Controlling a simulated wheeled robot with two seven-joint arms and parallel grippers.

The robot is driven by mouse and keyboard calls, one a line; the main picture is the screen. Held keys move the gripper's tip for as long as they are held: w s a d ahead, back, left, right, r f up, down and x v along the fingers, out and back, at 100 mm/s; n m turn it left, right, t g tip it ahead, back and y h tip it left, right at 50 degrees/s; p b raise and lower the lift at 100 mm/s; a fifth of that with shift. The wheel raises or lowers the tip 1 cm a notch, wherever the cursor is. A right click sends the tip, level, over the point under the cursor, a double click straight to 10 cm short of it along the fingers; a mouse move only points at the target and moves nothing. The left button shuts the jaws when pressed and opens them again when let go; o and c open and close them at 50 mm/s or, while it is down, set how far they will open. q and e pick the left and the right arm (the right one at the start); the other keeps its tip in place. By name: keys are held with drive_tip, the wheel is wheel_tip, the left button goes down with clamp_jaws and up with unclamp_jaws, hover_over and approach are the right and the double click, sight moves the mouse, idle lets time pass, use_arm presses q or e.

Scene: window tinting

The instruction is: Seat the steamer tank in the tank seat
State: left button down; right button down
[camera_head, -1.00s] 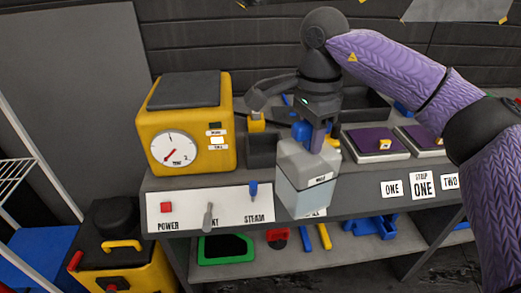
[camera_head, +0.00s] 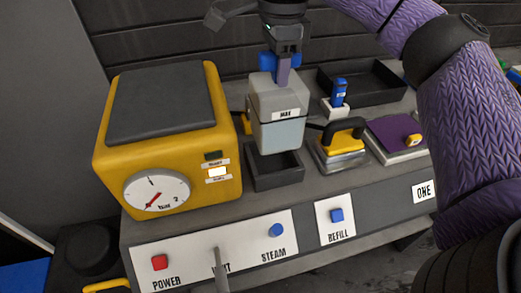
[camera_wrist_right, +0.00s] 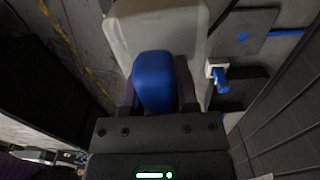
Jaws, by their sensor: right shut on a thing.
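The steamer tank (camera_head: 277,108) is a translucent grey box with a white MAX label, a clear bluish lower part and a blue grip on top. My right gripper (camera_head: 282,72) is shut on its blue grip, which also shows in the right wrist view (camera_wrist_right: 155,82). The tank hangs upright. The tank seat (camera_head: 277,181) is a dark, square, open-topped holder beside the yellow steamer. The tank's bottom appears over the seat's rear part; the exact height gap is hard to judge. My left gripper is not in view.
The yellow steamer (camera_head: 165,125) with its dial stands close on the left. A control panel (camera_head: 215,256) runs along the front.

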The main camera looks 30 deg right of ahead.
sight(275, 114)
drive_tip(key=shift+w+f, duration=0.15)
drive_tip(key=shift+w, duration=0.1)
wheel_tip(275, 114, down, 10)
drive_tip(key=shift+s+r+b, duration=0.1)
drive_tip(key=shift+r+b, duration=0.1)
drive_tip(key=shift+b, duration=0.9)
drive_tip(key=shift+f, duration=0.1)
drive_tip(key=shift+c, duration=1.8)
unclamp_jaws()
wheel_tip(275, 114, up, 12)
drive_tip(key=p, duration=0.2)
drive_tip(key=shift+p, duration=0.35)
